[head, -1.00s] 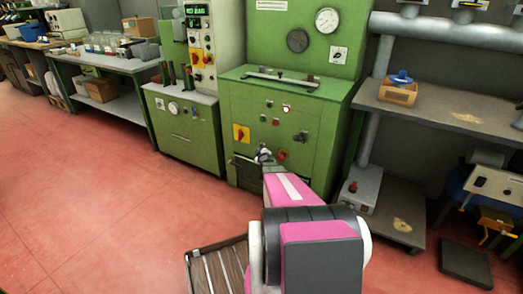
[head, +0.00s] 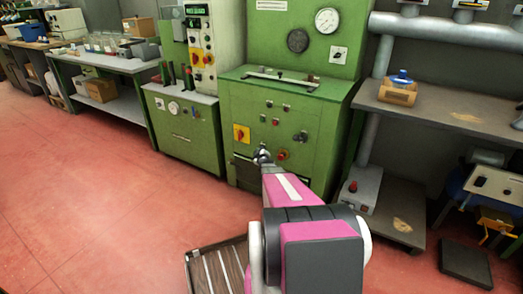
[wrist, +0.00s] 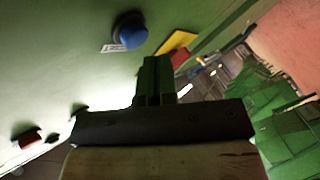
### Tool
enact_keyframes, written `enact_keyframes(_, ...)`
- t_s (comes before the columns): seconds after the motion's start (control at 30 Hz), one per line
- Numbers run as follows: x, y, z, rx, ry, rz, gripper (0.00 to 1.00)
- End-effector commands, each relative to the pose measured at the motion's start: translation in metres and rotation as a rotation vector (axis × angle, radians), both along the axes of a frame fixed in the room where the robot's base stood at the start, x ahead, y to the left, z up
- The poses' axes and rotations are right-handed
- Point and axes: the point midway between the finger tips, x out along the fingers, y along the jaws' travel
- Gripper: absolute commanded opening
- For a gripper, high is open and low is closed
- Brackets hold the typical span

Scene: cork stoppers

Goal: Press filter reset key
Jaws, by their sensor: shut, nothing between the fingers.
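A green machine (head: 320,125) with a control panel stands ahead, with several small buttons and knobs on its front. I cannot read which one is the filter reset key. In the wrist view a round blue button (wrist: 131,34) with a small white label sits on the green panel. My gripper (head: 262,152) is in front of the lower panel, near a red knob (head: 283,155). In the wrist view its fingers (wrist: 155,72) are together and empty, below and right of the blue button. I cannot tell if the tips touch the panel.
A yellow plate with a red switch (head: 241,133) is on the panel left of my gripper; it also shows in the wrist view (wrist: 178,43). A grey shelf (head: 430,107) stands at the right. A slatted platform (head: 217,272) lies on the floor. The red floor at left is clear.

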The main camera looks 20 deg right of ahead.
Motion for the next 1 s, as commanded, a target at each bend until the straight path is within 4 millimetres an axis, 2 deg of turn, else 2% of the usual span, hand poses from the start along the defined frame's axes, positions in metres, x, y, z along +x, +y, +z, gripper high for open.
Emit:
enact_keyframes(0.37, -0.002, 0.002, 0.000, 0.000, 0.000, 0.000, 0.00)
enact_keyframes(1.0, -0.031, 0.040, 0.000, 0.001, -0.001, 0.001, 0.00)
